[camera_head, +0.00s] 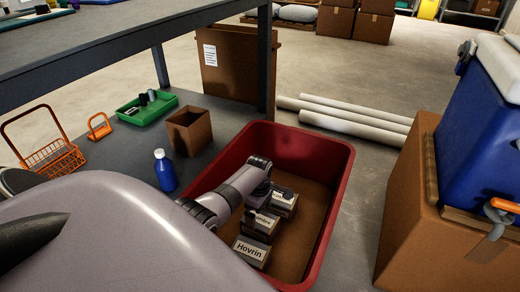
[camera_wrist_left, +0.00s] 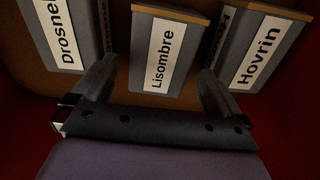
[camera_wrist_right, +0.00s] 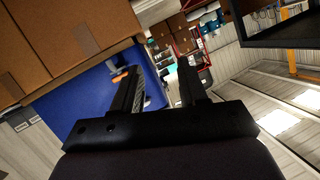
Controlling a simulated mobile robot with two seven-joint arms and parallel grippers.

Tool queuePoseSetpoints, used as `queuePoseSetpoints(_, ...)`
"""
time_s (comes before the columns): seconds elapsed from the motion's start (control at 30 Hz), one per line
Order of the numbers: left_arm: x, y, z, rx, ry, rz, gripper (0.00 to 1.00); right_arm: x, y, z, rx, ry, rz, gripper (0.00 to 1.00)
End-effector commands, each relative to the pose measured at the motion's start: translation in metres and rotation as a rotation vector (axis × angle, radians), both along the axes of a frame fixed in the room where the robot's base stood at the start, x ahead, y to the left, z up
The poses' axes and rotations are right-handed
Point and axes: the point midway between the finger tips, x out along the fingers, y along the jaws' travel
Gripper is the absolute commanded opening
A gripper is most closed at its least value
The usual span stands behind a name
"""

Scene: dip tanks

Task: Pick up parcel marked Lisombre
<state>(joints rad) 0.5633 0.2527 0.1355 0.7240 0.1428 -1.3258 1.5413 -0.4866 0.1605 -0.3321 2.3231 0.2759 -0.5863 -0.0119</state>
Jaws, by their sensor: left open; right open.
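The parcel marked Lisombre (camera_wrist_left: 142,45) is grey with a white label, and shows in the left wrist view ahead of my open left gripper (camera_wrist_left: 158,82), centred between its fingers. It appears apart from them. In the head view the Lisombre parcel (camera_head: 262,223) stands in the red bin (camera_head: 345,180), its label partly hidden by my left gripper (camera_head: 270,187). The Hovrin parcel (camera_head: 250,251) is in front of it. Another parcel (camera_head: 284,201) is behind it; the left wrist view shows a Drosnel label (camera_wrist_left: 64,35). My right gripper (camera_wrist_right: 160,75) is open and empty.
The bin walls surround the parcels closely on the left; the bin's right side has bare floor. A blue bottle (camera_head: 165,170), brown box (camera_head: 190,131) and green tray (camera_head: 147,107) stand left of it. A carton (camera_head: 410,215) bearing a blue cooler (camera_head: 485,125) stands right.

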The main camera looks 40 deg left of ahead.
Motion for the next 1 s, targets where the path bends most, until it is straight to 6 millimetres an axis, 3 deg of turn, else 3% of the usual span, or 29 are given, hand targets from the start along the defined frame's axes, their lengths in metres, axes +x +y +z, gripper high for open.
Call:
queuePoseSetpoints(0.3,0.0,-0.004,-0.041,0.001,-0.001,-0.001,1.0,-0.005,-0.018,-0.005,-0.104,-0.134,-0.035,0.43)
queuePoseSetpoints(0.7,0.0,-0.003,-0.047,0.002,-0.001,-0.001,1.0,-0.007,-0.023,0.0,-0.136,-0.177,-0.043,0.43)
queuePoseSetpoints(0.73,0.0,-0.003,-0.047,0.001,-0.002,-0.001,0.97,-0.006,-0.023,0.0,-0.136,-0.177,-0.043,0.43)
queuePoseSetpoints(0.9,0.0,-0.003,-0.047,0.001,-0.002,-0.001,0.44,-0.006,-0.023,0.0,-0.136,-0.175,-0.043,0.43)
queuePoseSetpoints(1.0,0.0,-0.003,-0.046,0.002,-0.003,-0.001,0.44,-0.007,-0.023,0.0,-0.136,-0.175,-0.043,0.43)
